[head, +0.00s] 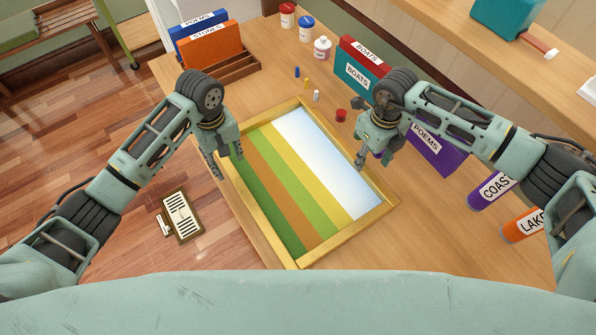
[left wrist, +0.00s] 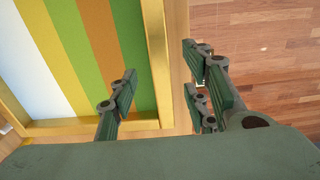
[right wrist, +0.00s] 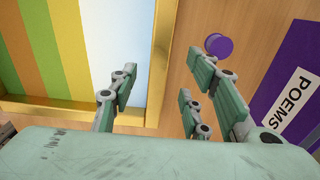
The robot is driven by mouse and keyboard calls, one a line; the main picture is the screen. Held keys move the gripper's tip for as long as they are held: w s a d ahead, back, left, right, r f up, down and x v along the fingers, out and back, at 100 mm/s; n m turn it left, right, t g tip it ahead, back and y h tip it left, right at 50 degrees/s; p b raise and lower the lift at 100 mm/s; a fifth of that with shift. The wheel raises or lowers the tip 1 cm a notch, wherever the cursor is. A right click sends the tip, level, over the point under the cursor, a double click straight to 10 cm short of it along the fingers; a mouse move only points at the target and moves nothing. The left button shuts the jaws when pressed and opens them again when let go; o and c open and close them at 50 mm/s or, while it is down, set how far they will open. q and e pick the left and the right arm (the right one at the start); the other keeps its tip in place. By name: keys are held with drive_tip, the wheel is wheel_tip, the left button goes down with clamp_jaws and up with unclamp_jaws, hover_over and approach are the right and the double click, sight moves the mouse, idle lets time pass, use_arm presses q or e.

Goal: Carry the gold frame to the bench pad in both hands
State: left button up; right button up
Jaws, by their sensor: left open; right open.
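The gold frame (head: 345,236) lies flat on the wooden table around a striped picture in greens, orange, yellow and pale blue. My left gripper (head: 226,161) is open at its left side. In the left wrist view its fingers (left wrist: 162,92) are apart on either side of the gold rim (left wrist: 158,50). My right gripper (head: 373,161) is open at the opposite side. In the right wrist view its fingers (right wrist: 160,90) also stand either side of the rim (right wrist: 161,50). Contact cannot be told. A green pad (head: 14,27) lies on a wooden bench at the upper left.
Orange and blue books (head: 212,46) stand in a wooden holder at the table's far left. Jars (head: 306,28), small pegs and a red cap (head: 341,115) lie beyond the frame. Purple POEMS (head: 436,152) and other labelled items are right. Open floor (head: 110,110) is left.

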sight(230, 169)
use_arm(q)
drive_tip(key=shift+f, duration=2.3)
use_arm(e)
drive_tip(key=shift+f, duration=2.35)
use_arm(q)
clamp_jaws()
use_arm(e)
clamp_jaws()
use_arm(q)
drive_tip(key=shift+w+r, duration=0.15)
drive_tip(key=shift+r, duration=0.1)
use_arm(e)
drive_tip(key=shift+w+r, duration=0.1)
drive_tip(key=shift+r, duration=0.1)
